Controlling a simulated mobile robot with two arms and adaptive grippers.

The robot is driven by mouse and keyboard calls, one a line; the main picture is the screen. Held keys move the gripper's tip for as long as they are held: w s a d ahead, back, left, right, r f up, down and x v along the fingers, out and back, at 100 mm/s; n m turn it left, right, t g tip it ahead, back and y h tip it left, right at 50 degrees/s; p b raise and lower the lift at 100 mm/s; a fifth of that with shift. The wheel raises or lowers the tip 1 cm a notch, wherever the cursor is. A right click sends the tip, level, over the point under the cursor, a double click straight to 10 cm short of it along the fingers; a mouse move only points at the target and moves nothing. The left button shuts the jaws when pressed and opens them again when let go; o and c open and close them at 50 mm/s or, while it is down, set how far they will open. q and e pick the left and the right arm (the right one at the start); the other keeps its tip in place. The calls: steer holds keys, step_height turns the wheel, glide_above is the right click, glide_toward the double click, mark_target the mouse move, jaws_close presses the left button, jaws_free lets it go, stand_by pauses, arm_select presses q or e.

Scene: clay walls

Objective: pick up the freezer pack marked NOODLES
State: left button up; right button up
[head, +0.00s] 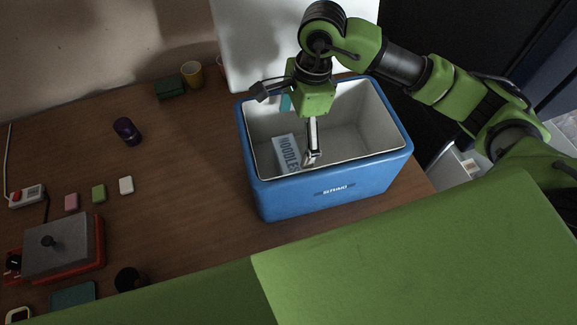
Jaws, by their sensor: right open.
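The freezer pack marked NOODLES (287,149) is a pale blue-grey block with dark lettering. It lies inside the blue cooler box (340,190), toward the left of its white interior, and its lettered face shows. My right gripper (285,124) is open over the cooler, with its fingers spread wide. One finger reaches down into the cooler just right of the pack and covers its right edge. The other finger is up near the cooler's back left rim. I cannot tell whether the lower finger touches the pack. My left gripper is out of view.
A teal item (285,102) shows partly behind my gripper in the cooler. The cooler's walls stand around the pack. Left on the wooden table are a purple can (127,131), small blocks (98,193), a grey-lidded red appliance (62,247) and a yellow cup (192,74).

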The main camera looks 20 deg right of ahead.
mark_target(290, 155)
steer(key=f+b, duration=0.1)
steer(key=f, duration=0.1)
steer(key=f+b, duration=0.1)
steer(key=f, duration=0.2)
steer(key=a+f+b, duration=0.1)
steer(key=f, duration=0.1)
steer(key=shift+f+b, duration=0.25)
steer(key=shift+b, duration=0.1)
steer(key=shift+w+a+f+b, duration=0.15)
steer(key=shift+f+b, duration=0.3)
steer(key=shift+f, duration=0.55)
steer(key=shift+s+a+f+b, duration=0.15)
steer(key=shift+f+b, duration=0.25)
steer(key=shift+f, duration=0.65)
steer(key=shift+w+a+f+b, duration=0.2)
steer(key=shift+f+b, duration=0.25)
steer(key=shift+f, duration=0.55)
steer(key=shift+r, duration=0.1)
steer(key=c, duration=1.5)
